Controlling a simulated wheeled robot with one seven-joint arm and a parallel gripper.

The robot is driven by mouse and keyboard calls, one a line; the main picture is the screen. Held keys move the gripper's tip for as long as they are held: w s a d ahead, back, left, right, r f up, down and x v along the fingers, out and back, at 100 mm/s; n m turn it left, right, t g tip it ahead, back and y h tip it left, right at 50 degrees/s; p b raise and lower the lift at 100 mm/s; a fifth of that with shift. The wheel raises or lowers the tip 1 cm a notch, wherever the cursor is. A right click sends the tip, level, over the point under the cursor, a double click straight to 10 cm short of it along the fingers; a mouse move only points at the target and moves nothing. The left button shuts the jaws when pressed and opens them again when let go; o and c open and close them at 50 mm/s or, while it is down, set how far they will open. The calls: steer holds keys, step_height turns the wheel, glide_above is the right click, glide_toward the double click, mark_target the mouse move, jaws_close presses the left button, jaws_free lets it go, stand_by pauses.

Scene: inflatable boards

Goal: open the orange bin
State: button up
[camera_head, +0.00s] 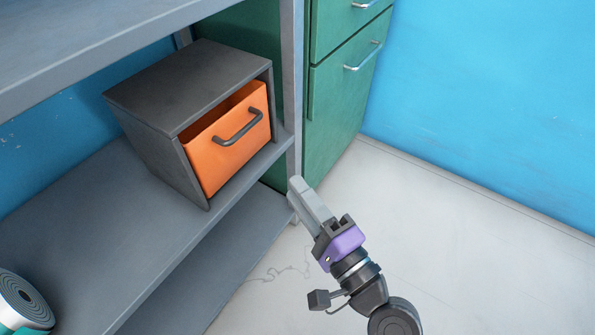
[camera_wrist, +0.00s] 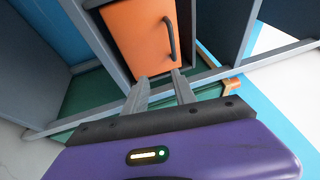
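The orange bin (camera_head: 225,160) sits in a dark grey box-shaped housing (camera_head: 180,85) on a shelf, in the head view. Its front stands a little out from the housing at the top, and a strip of its inside shows. A dark bar handle (camera_head: 239,128) is on its front. The orange front (camera_wrist: 140,35) and handle (camera_wrist: 171,40) also show in the wrist view. My gripper (camera_head: 297,187) is in front of the shelf, to the lower right of the bin and apart from the handle. Its two fingers (camera_wrist: 159,77) are apart with nothing between them.
The grey shelf (camera_head: 110,225) has an upright post (camera_head: 291,75) right of the bin, close to my gripper. A green cabinet (camera_head: 335,110) with metal handles stands behind it. A rolled item (camera_head: 22,300) lies at lower left. The floor at right is clear.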

steer(key=s+d+f+n+t+h, duration=0.1)
steer(key=s+d+f+n+h, duration=0.1)
steer(key=s+d+n+h, duration=0.65)
steer(key=s+d+f+n+g+h, duration=0.15)
steer(key=s+d, duration=0.25)
steer(key=s, duration=0.7)
steer(key=s+d+f+n+g, duration=0.2)
steer(key=s+d+f+n, duration=0.15)
steer(key=s, duration=0.75)
step_height(320, 180, up, 38)
steer(key=p, duration=3.7)
steer(key=shift+w+d+m, duration=0.35)
steer(key=shift+d, duration=0.05)
steer(key=c, duration=0.3)
steer(key=shift+f, duration=0.1)
jaws_close()
